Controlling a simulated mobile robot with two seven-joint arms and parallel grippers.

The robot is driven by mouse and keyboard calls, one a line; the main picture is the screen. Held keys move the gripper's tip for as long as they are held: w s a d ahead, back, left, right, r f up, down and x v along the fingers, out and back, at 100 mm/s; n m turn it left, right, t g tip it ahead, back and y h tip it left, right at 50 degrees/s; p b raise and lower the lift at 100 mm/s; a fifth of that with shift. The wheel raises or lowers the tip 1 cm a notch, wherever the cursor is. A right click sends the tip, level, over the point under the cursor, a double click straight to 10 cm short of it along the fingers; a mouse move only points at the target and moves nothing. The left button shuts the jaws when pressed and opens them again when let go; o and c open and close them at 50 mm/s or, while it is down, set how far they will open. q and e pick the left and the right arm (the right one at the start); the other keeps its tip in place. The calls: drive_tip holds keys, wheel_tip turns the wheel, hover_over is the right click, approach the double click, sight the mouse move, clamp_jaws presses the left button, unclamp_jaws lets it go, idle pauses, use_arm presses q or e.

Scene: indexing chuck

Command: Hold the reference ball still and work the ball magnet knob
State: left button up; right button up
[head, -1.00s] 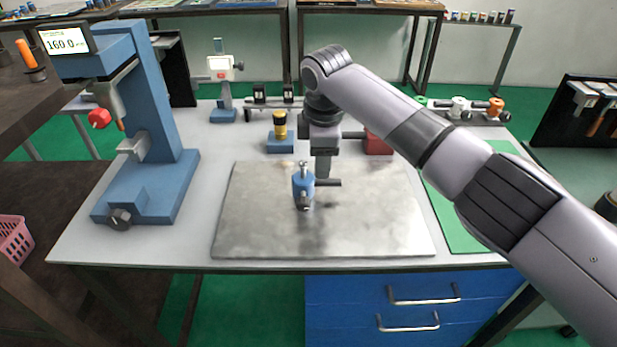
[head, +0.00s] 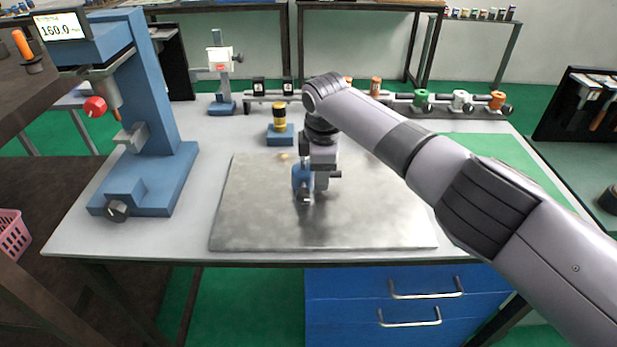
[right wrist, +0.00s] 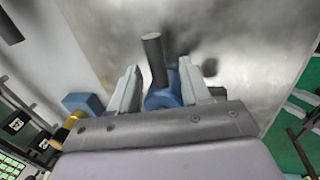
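A small blue holder (head: 299,180) stands on the metal plate (head: 250,215), with a grey metal part at its front foot and a dark rod (right wrist: 153,58) sticking out to the side. I cannot tell which part is the reference ball or which is the magnet knob. My right gripper (head: 318,180) is down at the holder and hides its right side and top. In the right wrist view, the two fingers (right wrist: 158,85) are apart, one on each side of the holder's blue body (right wrist: 163,98). A gap shows at the left finger; contact at the right finger is unclear. My left gripper is out of view.
A blue stand with a display (head: 150,150) rises at the left of the table. A yellow-and-black piece on a blue block (head: 280,130), a small gauge stand (head: 222,85) and a row of coloured knobs (head: 460,102) stand behind. The front of the plate is clear.

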clamp_jaws()
drive_tip(key=c, duration=0.6)
unclamp_jaws()
clamp_jaws()
drive_tip(key=shift+s+a+f, duration=0.1)
